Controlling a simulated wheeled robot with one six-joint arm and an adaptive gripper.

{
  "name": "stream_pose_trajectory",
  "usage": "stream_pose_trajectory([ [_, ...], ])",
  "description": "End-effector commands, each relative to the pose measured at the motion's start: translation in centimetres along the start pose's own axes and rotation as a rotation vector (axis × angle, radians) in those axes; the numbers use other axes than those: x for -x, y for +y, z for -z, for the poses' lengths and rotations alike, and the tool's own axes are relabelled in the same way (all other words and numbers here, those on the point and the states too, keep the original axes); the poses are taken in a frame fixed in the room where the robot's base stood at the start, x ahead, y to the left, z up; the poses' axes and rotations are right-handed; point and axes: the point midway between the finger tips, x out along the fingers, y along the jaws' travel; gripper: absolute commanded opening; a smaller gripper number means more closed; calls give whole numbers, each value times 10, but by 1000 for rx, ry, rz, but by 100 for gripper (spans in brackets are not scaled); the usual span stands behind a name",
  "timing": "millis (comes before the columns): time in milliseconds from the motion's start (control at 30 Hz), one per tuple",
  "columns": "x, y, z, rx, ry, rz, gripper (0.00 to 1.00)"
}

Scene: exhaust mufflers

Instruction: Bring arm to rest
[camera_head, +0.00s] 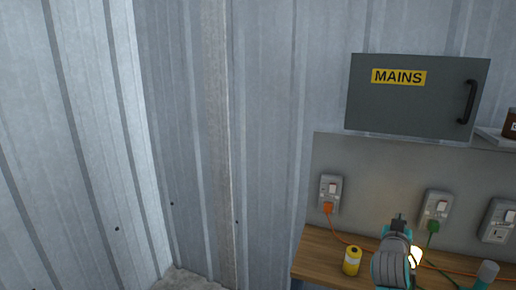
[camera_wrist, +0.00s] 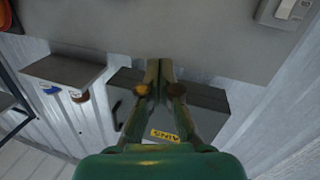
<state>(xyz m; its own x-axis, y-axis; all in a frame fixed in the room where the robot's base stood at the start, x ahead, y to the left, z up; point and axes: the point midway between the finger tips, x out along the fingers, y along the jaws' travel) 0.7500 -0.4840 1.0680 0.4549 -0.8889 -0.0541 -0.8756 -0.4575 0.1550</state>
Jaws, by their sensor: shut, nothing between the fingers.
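My gripper (camera_wrist: 160,68) is in the middle of the wrist view, with its fingers together and nothing between them. In the head view my gripper (camera_head: 398,222) shows at the lower right, its tip up, in front of the grey backboard and above the wooden bench (camera_head: 318,262). It appears apart from the things around it, though its exact distance from the board cannot be told.
A grey MAINS box (camera_head: 418,95) hangs above; it shows upside down in the wrist view (camera_wrist: 208,118). Sockets with an orange plug (camera_head: 328,208) and a green plug (camera_head: 433,228) flank my gripper. A yellow can (camera_head: 352,261) stands on the bench. A shelf (camera_wrist: 62,70) is beside the box.

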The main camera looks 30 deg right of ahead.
Motion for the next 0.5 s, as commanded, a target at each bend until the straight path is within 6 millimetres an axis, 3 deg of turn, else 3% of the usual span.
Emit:
stream_pose_trajectory([
  [33,16,-17,-22,14,-8,46,0],
  [200,68,-60,-76,44,-11,183,0],
  [500,178,-107,-156,77,-19,415,0],
])
